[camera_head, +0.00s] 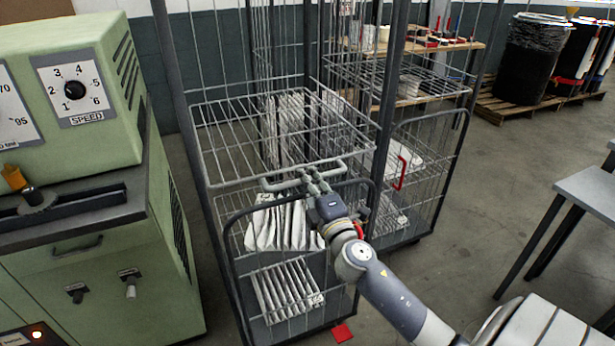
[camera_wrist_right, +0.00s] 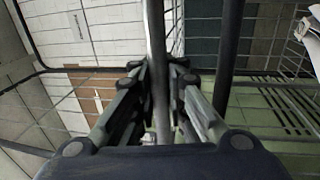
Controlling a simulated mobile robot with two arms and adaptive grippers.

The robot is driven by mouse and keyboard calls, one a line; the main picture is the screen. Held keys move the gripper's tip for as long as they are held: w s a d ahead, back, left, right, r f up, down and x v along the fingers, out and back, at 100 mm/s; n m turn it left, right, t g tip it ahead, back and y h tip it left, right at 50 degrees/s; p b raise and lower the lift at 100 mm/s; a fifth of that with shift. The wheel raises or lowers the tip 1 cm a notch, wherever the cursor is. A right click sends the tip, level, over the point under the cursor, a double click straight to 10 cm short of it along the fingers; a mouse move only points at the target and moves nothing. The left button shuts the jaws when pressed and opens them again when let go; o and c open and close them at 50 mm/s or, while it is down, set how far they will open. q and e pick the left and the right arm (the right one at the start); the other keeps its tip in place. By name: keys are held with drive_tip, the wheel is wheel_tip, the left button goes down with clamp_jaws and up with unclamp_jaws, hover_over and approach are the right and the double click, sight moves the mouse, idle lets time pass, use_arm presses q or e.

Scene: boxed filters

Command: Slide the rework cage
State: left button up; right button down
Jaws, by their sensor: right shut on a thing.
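The wire roll cage (camera_head: 277,100) stands on the floor in the middle of the head view, with grey mesh sides, a wire shelf and a lower half-height front gate. Pleated white filters (camera_head: 287,290) lie in its bottom, and more white filters (camera_head: 275,226) stand behind them. My right gripper (camera_head: 312,178) is at the front of the cage, shut on a horizontal grey bar of it. In the right wrist view the fingers (camera_wrist_right: 163,90) close on both sides of the bar (camera_wrist_right: 155,40). My left gripper is not in view.
A green machine (camera_head: 90,190) with a speed dial stands close on the left. A second cage (camera_head: 425,170) with a red handle is right beside it. A grey table (camera_head: 590,190) is at the right edge. A red floor mark (camera_head: 342,332) lies by the cage's front. Open floor lies at right.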

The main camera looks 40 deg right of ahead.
drive_tip(key=shift+f, duration=0.1)
drive_tip(key=c, duration=1.6)
unclamp_jaws()
drive_tip(key=shift+w, duration=0.15)
drive_tip(key=shift+c, duration=0.2)
drive_tip(key=v, duration=1.2)
